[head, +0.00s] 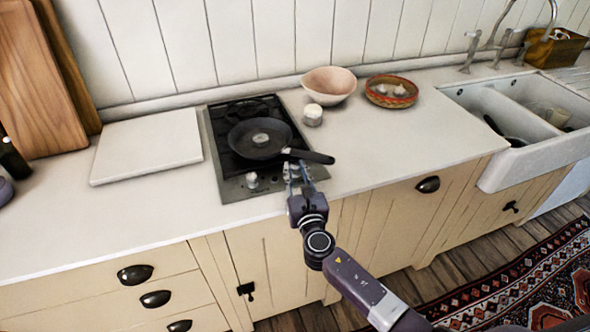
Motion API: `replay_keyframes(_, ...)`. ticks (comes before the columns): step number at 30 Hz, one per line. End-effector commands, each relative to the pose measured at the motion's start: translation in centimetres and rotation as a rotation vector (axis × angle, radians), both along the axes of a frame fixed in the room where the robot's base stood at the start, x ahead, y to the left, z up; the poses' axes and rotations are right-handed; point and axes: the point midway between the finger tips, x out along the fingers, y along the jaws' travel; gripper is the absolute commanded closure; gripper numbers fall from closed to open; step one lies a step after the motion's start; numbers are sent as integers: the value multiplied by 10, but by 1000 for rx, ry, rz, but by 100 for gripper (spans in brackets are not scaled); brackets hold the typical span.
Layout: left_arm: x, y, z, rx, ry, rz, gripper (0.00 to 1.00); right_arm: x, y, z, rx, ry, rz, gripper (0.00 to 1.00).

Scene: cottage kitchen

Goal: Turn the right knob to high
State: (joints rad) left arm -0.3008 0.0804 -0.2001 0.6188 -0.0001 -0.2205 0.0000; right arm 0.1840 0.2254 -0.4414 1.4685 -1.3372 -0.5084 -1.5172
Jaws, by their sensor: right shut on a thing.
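The two-burner hob (233,190) is set into the worktop and has two pale knobs on its front strip. The left knob (251,180) stands free. The right knob (294,170) is mostly hidden between the fingers of my right gripper (296,174), which is shut on it. The knob's pointer and markings are too small to read. My right arm comes in from the lower right. My left gripper is not in view.
A dark frying pan (247,139) sits on the hob, its handle (312,156) reaching right just above my right gripper. A small white jar (312,115), pink bowl (329,83) and patterned bowl (391,101) stand behind. A white board (148,146) lies left; a sink (497,110) is right.

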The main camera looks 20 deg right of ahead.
Motion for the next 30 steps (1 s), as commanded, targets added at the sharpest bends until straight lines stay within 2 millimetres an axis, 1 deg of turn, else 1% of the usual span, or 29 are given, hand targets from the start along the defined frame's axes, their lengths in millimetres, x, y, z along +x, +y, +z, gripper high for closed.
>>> replay_keyframes(1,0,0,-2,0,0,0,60,0,-3,-1,-7,-1,39,100)
replay_keyframes(5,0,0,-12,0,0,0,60,0,-5,-3,-9,-1,155,100)
replay_keyframes(9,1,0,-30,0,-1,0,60,0,-7,-6,-8,-1,279,100)
replay_keyframes(15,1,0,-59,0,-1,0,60,1,-8,-7,-5,-1,416,100)
replay_keyframes(21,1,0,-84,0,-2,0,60,1,-9,-6,-1,-2,516,100)
replay_keyframes(24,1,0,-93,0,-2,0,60,1,-9,-5,-1,-1,552,100)
replay_keyframes(30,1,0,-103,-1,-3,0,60,2,-9,-2,2,0,597,100)
